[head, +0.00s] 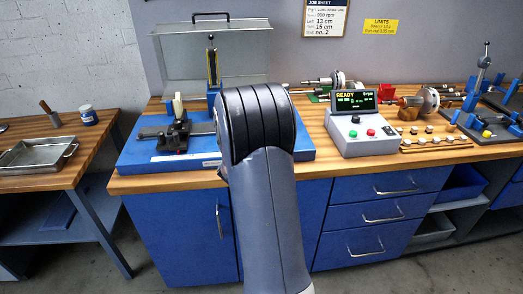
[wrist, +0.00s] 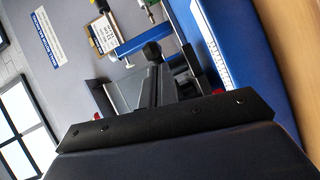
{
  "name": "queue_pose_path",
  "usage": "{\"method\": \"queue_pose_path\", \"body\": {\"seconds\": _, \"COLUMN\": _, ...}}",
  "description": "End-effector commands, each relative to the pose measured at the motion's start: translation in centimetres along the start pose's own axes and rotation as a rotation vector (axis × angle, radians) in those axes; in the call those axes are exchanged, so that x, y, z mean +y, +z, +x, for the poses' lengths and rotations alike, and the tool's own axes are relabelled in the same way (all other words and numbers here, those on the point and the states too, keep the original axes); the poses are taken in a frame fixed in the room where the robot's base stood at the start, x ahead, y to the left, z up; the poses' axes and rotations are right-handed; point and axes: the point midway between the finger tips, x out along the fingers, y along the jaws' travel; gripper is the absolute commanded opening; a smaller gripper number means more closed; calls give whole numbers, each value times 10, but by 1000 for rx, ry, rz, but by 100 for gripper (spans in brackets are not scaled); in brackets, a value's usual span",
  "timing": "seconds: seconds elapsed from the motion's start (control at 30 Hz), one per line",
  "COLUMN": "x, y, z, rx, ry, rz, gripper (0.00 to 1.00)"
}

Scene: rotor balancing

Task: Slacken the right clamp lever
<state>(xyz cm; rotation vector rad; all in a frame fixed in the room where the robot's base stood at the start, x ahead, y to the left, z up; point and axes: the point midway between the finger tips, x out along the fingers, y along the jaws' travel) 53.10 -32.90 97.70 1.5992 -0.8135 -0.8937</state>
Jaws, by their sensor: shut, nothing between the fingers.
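The balancing stand's blue base (head: 150,158) is on the bench, partly behind my arm. At its left a pale upright lever (head: 178,104) rises from a dark support (head: 172,135). The right side of the stand is hidden by my arm in the head view, so I cannot make out the right clamp lever. My gripper (wrist: 153,58) shows in the wrist view, shut and empty. The blue base (wrist: 232,30) lies to its right there; I cannot tell whether it touches anything.
A clear guard (head: 210,50) is raised behind the stand. A control box (head: 352,125) reading READY stands to the right, near a rotor (head: 425,100) and a wooden rack of small weights (head: 435,140). A metal tray (head: 38,154) sits on the left bench.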

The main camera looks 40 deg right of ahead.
Motion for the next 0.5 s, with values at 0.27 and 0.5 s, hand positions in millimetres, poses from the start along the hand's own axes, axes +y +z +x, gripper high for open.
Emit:
{"method": "queue_pose_path", "body": {"seconds": 0.27, "x": -5, "y": 12, "z": 7, "rx": -3, "ry": 3, "rz": 5, "gripper": 0}}
{"method": "queue_pose_path", "body": {"seconds": 0.5, "x": -3, "y": 22, "z": 14, "rx": -3, "ry": 3, "rz": 5, "gripper": 0}}
